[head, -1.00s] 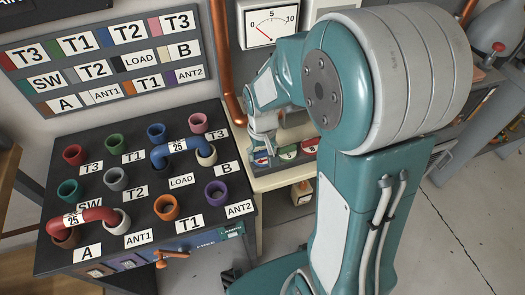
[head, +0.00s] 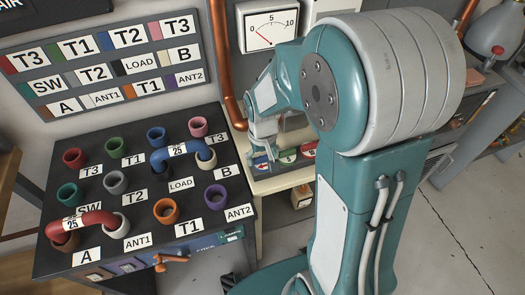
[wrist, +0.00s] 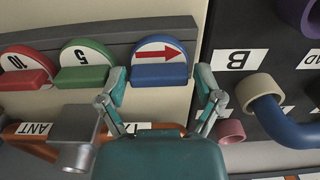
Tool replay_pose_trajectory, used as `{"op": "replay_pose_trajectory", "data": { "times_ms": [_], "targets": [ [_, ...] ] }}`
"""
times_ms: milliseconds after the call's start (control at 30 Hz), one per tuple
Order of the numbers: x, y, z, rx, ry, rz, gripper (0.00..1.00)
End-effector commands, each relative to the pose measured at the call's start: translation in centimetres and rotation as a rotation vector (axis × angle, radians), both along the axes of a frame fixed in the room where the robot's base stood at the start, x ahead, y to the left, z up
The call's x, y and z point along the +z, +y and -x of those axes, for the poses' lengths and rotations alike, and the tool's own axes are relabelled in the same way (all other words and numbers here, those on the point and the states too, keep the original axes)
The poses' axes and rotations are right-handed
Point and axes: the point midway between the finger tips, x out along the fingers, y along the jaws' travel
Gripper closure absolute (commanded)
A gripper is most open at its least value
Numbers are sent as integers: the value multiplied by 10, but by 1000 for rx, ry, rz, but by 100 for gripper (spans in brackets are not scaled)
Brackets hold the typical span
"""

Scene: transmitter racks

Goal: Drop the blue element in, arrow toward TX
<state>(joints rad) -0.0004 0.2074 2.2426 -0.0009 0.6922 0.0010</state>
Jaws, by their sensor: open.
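The blue element (wrist: 160,68) sits in a grey rack, a blue block with a white round face and a red arrow pointing right in the wrist view. It also shows small in the head view (head: 261,163). My gripper (wrist: 160,85) is open, one finger on each side of the blue element; I cannot tell whether they touch it. A grey metal block with a round fitting (wrist: 75,138) sits on a copper pipe, beside a label reading ANT (wrist: 34,128). Another label (wrist: 135,128), farther right, is partly hidden by my gripper, its text unclear.
The green element marked 5 (wrist: 84,65) and red element marked 10 (wrist: 25,68) stand left of the blue one. The patch panel (head: 140,205) with coloured sockets and a blue link (head: 180,150) is close by. A meter (head: 268,25) hangs behind.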

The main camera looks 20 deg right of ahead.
Motion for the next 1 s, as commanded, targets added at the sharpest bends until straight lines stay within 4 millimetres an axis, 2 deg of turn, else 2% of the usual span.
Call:
{"op": "replay_pose_trajectory", "data": {
  "times_ms": [167,400,600,833,1000],
  "targets": [
    [24,0,-1,0,-7,0,15],
    [76,0,-1,0,-7,0,15],
    [111,0,-1,0,-5,0,15],
    [129,0,2,0,-9,0,15],
    [151,0,25,0,-93,0,15]
  ]
}}
